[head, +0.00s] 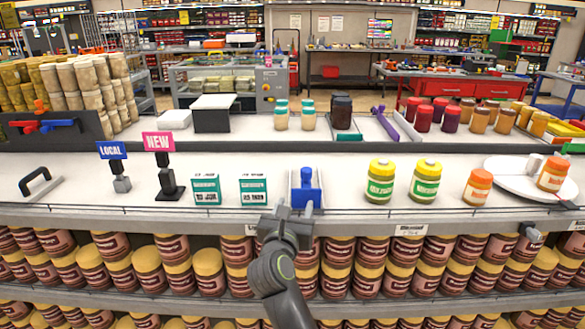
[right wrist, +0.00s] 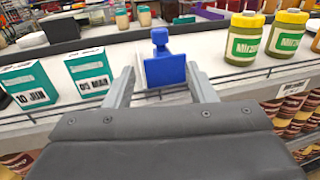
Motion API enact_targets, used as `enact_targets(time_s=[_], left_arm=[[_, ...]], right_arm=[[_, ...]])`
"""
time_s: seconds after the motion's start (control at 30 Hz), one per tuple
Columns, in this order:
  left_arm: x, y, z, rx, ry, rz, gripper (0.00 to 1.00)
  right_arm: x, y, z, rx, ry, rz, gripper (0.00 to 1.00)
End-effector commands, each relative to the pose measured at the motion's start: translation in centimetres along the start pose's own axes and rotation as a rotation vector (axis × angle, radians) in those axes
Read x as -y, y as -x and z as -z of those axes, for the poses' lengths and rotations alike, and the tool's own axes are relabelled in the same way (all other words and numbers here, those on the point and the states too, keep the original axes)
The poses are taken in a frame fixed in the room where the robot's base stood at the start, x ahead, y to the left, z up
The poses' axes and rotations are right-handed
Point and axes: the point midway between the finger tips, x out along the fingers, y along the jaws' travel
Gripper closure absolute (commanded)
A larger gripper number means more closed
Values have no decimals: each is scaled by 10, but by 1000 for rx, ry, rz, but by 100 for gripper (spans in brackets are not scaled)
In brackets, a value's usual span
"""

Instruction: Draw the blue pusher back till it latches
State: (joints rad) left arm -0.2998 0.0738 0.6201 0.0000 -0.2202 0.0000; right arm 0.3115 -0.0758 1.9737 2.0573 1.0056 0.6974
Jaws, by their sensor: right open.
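My right gripper (head: 296,209) comes up from below at the shelf's front edge, just in front of the pusher. In the right wrist view my right gripper (right wrist: 160,72) is open, its fingers on either side of the plate in the picture. I cannot tell whether they touch it. My left gripper is out of view.
A thin wire rail runs along the shelf's front edge. Jars fill the shelf below.

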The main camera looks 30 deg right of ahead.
Motion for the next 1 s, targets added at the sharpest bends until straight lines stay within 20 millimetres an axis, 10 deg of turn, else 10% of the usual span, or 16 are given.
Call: enact_targets(time_s=[1.0], left_arm=[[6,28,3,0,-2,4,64]], right_arm=[[0,-158,-1,-1,0,0,50]])
